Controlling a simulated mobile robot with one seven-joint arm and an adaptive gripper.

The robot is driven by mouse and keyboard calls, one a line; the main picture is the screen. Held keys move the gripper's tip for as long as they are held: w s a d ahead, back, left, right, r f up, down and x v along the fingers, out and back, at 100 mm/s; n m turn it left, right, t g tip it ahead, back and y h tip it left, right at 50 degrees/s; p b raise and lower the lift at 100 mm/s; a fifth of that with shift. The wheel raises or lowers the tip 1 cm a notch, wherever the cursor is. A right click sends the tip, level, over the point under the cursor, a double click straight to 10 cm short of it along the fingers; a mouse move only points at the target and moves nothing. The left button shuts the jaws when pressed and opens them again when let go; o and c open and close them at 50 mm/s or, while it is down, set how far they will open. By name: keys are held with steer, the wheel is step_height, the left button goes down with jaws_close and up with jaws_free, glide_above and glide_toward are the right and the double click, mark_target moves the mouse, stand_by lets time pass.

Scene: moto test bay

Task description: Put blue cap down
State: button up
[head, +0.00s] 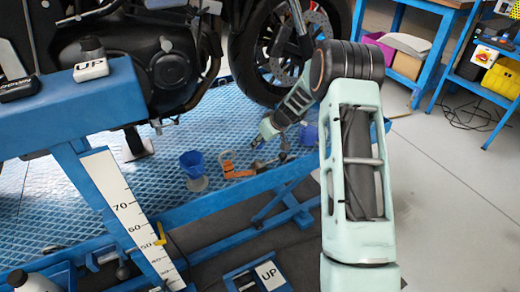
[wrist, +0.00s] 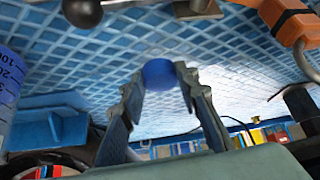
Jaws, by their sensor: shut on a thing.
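The blue cap (wrist: 158,74) is a small, bright blue round piece between my fingertips in the wrist view. My gripper (wrist: 160,78) is shut on it, one finger on each side. Blue ribbed plate surface (wrist: 100,50) fills the background behind the cap. I cannot tell how far the cap is from that surface. In the head view, my gripper (head: 264,134) is low over the blue platform (head: 150,215), in front of the motorcycle's wheel. The cap is too small to make out surely there.
A graduated blue vessel (wrist: 8,85) and a black ball (wrist: 83,12) edge the wrist view.

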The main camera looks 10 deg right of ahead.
mark_target(262, 146)
steer(key=shift+w+f, duration=0.25)
steer(key=shift+f, duration=0.1)
steer(key=shift+f+b, duration=0.45)
steer(key=shift+f, duration=0.95)
steer(key=shift+f, duration=0.1)
steer(key=shift+f, duration=0.1)
steer(key=o, duration=0.9)
steer(key=shift+r, duration=0.25)
steer(key=p+v, duration=0.2)
steer(key=v, duration=1)
